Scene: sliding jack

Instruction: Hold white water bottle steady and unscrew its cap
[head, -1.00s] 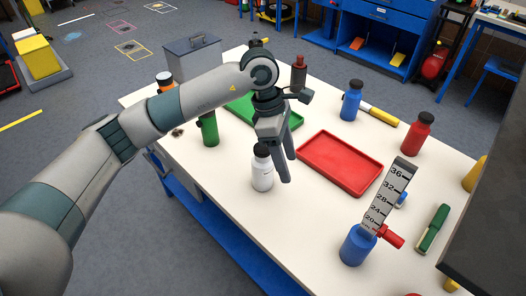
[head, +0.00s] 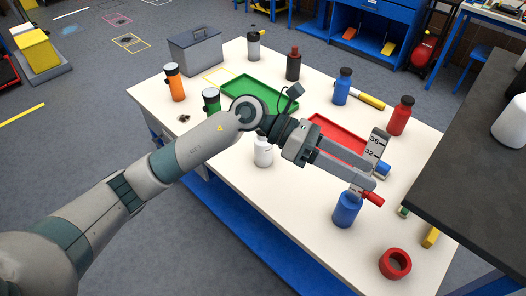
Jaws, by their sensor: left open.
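The white water bottle (head: 263,154) stands on the white table in the head view, just below my left arm's wrist. Its cap is hidden behind the arm. My left gripper (head: 362,181) is open, to the right of the bottle and apart from it. Nothing shows between the fingers. My right gripper is not in view.
A red tray (head: 338,133) and a green tray (head: 258,95) lie behind. Orange (head: 175,83), blue (head: 342,88) and red (head: 399,117) bottles stand around the table. A red ring (head: 395,264) lies at the front. A dark surface (head: 470,170) rises at right.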

